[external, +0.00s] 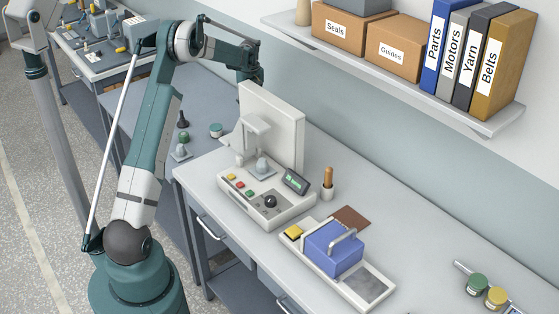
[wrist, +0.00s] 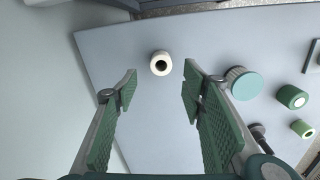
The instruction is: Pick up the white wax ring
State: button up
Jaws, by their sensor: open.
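The white wax ring (wrist: 153,65), a small pale ring with a dark hole, is in the wrist view on the grey bench top. It appears between and a little beyond my fingertips, and nothing touches it. My gripper (wrist: 159,84) is open and empty, its green padded fingers wide apart. In the external view my gripper (external: 252,76) hangs over the far bench, behind the white panel. I cannot make out the ring in that view.
In the wrist view a teal-topped jar (wrist: 244,84) stands just right of my right finger. Green spools (wrist: 292,97) lie further right. A white upright panel (external: 285,125) and control box (external: 262,205) stand on the near bench. A shelf (external: 400,85) holds boxes and binders.

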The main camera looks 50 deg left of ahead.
jog(key=shift+f, duration=0.1)
jog(key=shift+f, duration=1.2)
jog(key=shift+f, duration=0.1)
jog(key=shift+s+d+f+b, duration=0.15)
jog(key=shift+f+b, duration=0.35)
jog(key=shift+f, duration=2)
jog(key=shift+c, duration=0.3)
jog(key=c, duration=0.8)
